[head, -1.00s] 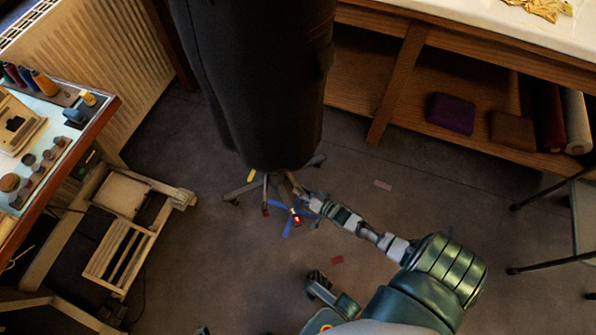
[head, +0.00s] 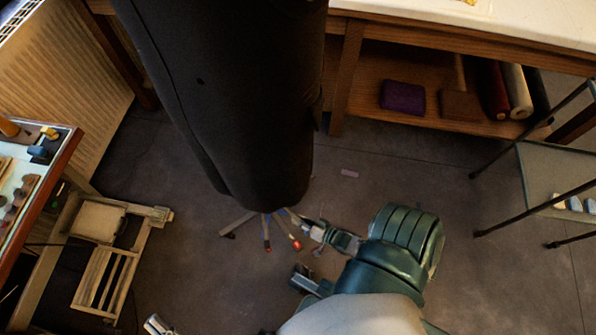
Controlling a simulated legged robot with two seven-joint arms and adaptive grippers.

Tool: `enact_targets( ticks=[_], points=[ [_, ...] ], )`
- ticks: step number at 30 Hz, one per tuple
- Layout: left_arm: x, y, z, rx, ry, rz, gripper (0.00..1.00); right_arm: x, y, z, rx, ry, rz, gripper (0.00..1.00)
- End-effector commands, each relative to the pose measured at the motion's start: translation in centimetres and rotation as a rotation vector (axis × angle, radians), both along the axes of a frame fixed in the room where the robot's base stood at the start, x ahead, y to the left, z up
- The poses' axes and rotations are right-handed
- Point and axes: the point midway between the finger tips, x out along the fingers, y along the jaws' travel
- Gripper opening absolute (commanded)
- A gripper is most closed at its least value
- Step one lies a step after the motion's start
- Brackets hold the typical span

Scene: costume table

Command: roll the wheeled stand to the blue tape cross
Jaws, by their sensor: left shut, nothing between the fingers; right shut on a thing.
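The wheeled stand (head: 235,110) is a tall black dress form leaning across the upper middle of the head view. My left gripper (head: 157,325) is shut and empty at the bottom edge, away from the stand.
A wooden slatted frame (head: 105,280) stands at left, below a side table (head: 52,185). A long workbench (head: 440,25) is behind. A glass-shelved rack (head: 548,168) stands at right.

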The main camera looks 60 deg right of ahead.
Motion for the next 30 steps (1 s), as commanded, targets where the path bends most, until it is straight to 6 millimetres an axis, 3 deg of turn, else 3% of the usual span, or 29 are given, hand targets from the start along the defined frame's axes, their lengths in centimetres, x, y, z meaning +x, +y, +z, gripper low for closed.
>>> enact_targets(
  ticks=[1, 7, 8, 10, 20, 23, 30],
  points=[
    [0.0, 0.0, -0.1, 0.000, 0.001, 0.000, 0.00, -0.9, 0.1, -0.6, -0.001, 0.018, 0.001, 0.00],
    [0.0, 0.0, -0.1, 0.000, 0.001, 0.000, 0.00, -1.0, 0.1, -0.6, -0.001, 0.020, 0.001, 0.00],
    [0.0, 0.0, -0.1, 0.000, 0.001, 0.000, 0.00, -1.0, 0.1, -0.7, -0.001, 0.020, 0.001, 0.33],
    [0.0, 0.0, -0.1, 0.000, 0.001, 0.000, 0.00, -1.0, 0.1, -0.7, -0.001, 0.020, 0.001, 0.47],
    [0.0, 0.0, 0.0, -0.001, -0.002, -0.001, 0.00, -0.9, 0.1, -0.3, -0.001, 0.013, 0.001, 0.47],
    [0.0, 0.0, 0.0, -0.001, -0.002, -0.001, 0.00, -2.0, 0.0, 0.0, 0.000, 0.014, 0.001, 0.47],
    [0.0, 0.0, 0.0, -0.001, -0.002, 0.000, 0.00, -7.1, 0.0, 1.4, -0.001, 0.017, 0.001, 0.47]
  ],
)
